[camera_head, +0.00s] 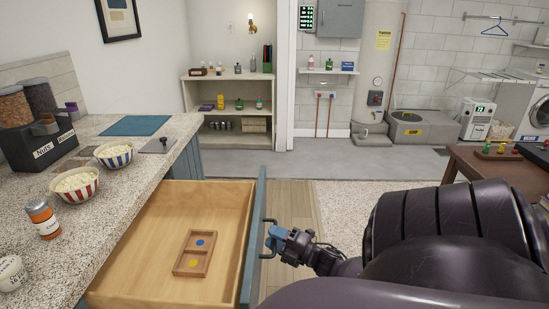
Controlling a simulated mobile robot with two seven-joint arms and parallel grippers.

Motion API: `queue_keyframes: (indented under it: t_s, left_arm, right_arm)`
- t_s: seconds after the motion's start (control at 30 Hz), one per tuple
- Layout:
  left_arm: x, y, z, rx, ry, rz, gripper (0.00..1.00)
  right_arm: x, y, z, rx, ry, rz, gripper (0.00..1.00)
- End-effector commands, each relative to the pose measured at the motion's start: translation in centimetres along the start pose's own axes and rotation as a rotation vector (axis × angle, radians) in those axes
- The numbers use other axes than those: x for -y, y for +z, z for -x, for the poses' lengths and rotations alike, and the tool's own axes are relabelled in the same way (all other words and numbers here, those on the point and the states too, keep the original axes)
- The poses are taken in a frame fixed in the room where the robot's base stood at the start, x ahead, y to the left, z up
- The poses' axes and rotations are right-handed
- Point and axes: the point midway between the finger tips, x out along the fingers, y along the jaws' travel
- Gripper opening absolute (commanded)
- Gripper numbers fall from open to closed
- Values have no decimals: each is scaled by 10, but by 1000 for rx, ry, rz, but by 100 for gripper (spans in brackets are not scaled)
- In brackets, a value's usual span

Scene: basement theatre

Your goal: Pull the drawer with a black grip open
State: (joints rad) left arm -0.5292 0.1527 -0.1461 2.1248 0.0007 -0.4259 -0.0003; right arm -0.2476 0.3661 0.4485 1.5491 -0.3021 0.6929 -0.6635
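The drawer (150,222) under the counter stands pulled far out, and its wooden inside is in full view. Its blue-grey front (252,240) faces right and carries a black bar grip (265,254). My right gripper (272,238) is at the middle of the grip, its blue-grey fingers closed around the bar and covering part of it. Inside the drawer lies a small wooden tray (194,265) with a blue disc and a yellow disc. My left gripper is not in view.
The speckled counter (130,200) at the left holds two bowls of popcorn, a shaker (42,219) and a dark container rack. My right arm fills the lower right. A wooden table (500,165) stands at the right. The floor beyond the drawer is clear.

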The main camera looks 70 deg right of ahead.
Motion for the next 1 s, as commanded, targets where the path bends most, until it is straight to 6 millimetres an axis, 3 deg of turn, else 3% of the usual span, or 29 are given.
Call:
queue_keyframes:
  t_s: [0.27, 0.7, 1.0]
  left_arm:
    - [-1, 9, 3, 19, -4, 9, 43]
    - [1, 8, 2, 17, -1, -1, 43]
    - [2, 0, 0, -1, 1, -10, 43]
  right_arm:
    - [0, 0, 22, 2, -2, 0, 38]
    - [1, 0, 95, 2, -2, 0, 38]
    - [0, 0, 109, 0, 0, 0, 38]
